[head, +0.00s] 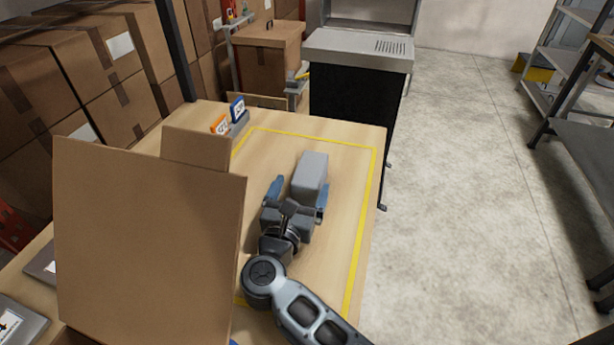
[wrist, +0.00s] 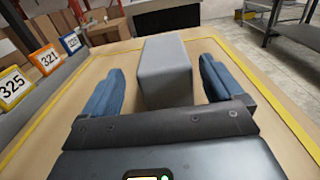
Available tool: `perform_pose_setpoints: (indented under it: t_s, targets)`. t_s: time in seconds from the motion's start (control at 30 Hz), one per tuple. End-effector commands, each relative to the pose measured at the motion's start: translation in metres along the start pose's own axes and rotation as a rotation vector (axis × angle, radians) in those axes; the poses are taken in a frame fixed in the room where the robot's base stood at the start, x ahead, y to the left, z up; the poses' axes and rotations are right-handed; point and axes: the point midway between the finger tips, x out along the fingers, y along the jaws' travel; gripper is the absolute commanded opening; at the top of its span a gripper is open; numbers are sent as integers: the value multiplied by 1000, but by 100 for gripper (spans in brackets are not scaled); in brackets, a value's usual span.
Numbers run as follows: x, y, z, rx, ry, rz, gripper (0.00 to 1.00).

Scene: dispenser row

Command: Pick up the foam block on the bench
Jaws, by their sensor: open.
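The foam block (head: 310,175) is a plain grey box on the wooden bench (head: 345,160), inside a yellow taped outline. My gripper (head: 298,190) is open, with its two blue fingers spread at the near end of the block. In the wrist view the block (wrist: 165,72) stands ahead, between the lines of the fingers. The fingers of my gripper (wrist: 160,88) lie to its left and right, with a gap showing on each side. The block's far side and underside are hidden.
An open cardboard box (head: 150,235) stands on the bench left of my arm, its flaps raised. Numbered tags (wrist: 45,58) line a grey rail at the bench's left edge. A black cabinet (head: 358,95) stands beyond the bench. The floor (head: 460,180) to the right is clear.

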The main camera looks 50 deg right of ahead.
Motion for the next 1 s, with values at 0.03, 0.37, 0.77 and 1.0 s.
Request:
perform_pose_setpoints:
  t_s: [0.03,0.37,0.77,1.0]
  targets:
    - [5,-1,2,-1,-1,-2,94]
    - [39,-5,6,-4,-1,-2,94]
    - [59,-4,1,-3,-1,2,93]
    - [59,-4,1,-3,-1,2,70]
